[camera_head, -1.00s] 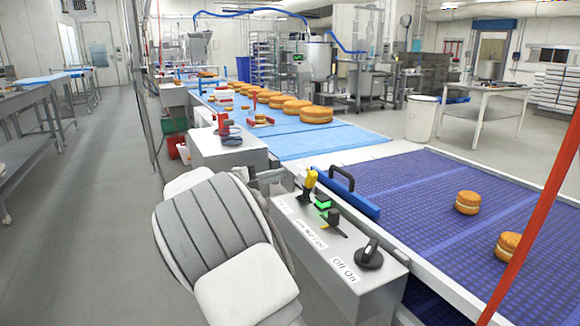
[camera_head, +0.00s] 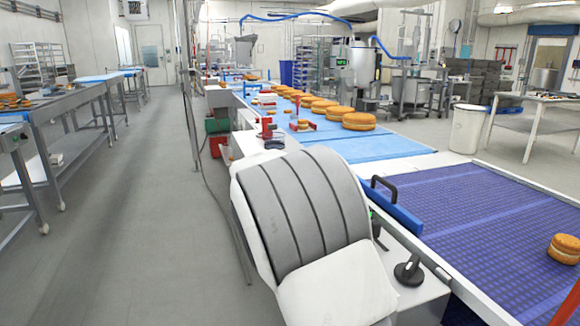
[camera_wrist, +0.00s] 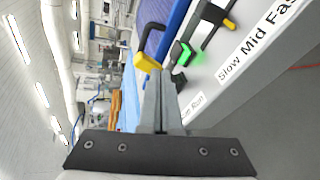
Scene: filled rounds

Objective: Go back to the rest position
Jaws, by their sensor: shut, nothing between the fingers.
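My gripper (camera_wrist: 161,103) shows in the wrist view with its fingers together and nothing between them. I cannot tell whether the fingertips touch any of these. In the head view my grey and white arm covers much of the control panel (camera_head: 425,290), and the gripper is hidden behind it. A black knob (camera_head: 408,272) shows on the panel to the right of my arm.
The blue conveyor belt (camera_head: 470,220) lies to the right, with a filled round (camera_head: 563,250) on it. More rounds (camera_head: 358,121) stand in line on the light blue belt behind. Metal tables (camera_head: 60,115) stand on the left. The grey floor (camera_head: 150,230) between is clear.

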